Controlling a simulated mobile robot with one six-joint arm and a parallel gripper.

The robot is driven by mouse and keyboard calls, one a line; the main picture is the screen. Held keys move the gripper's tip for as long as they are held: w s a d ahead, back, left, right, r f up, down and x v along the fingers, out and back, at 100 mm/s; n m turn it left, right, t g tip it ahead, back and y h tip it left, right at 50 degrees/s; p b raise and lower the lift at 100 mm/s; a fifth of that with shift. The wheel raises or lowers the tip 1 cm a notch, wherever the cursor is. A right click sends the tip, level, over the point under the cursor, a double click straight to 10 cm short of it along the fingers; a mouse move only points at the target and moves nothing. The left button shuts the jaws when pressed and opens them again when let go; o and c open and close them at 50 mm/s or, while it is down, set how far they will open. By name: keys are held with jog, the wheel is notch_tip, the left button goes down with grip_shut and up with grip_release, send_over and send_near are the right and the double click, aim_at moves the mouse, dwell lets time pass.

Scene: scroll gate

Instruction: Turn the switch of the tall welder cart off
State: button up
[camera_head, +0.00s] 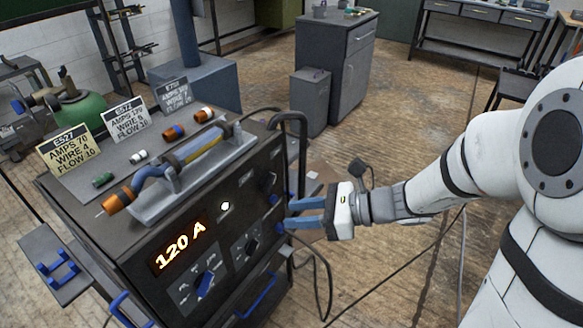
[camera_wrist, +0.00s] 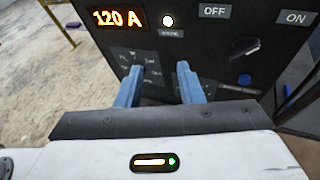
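The tall welder cart (camera_head: 70,190) is a dark box with a lit orange "120 A" display (camera_head: 180,247), also in the wrist view (camera_wrist: 117,19). A small white lamp (camera_wrist: 168,21) glows beside it. The black switch (camera_wrist: 247,48) sits between the OFF and ON labels at upper right in the wrist view. Its handle seems to tilt toward ON. It shows dark and small in the head view (camera_head: 267,183). My gripper (camera_head: 287,213) is open and empty in front of the panel. In the wrist view, its blue fingers (camera_wrist: 160,80) cover part of the lower panel, left of and below the switch.
A black bent handle (camera_head: 300,140) stands at the cart's right edge, near my gripper. Cables hang below. A grey cabinet (camera_head: 335,65) stands behind; floor right of it is open.

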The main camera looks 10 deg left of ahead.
aim_at(273, 184)
jog(key=w+a+f+m+t+y+b, duration=0.15)
jog(key=w+f+m+t+b, duration=0.25)
jog(key=w+f+m+t, duration=0.5)
jog(key=w+a+m, duration=0.1)
jog(key=a, duration=0.1)
jog(key=w+a+r+m+g, duration=0.1)
jog(key=w+a, duration=0.1)
jog(key=w+a+r+y, duration=0.1)
jog(key=a, duration=0.1)
jog(key=shift+w+a+m+g, duration=0.2)
jog(key=shift+a+m+g, duration=0.15)
jog(key=shift+m+g, duration=0.05)
grip_shut()
jog(key=shift+d, duration=0.15)
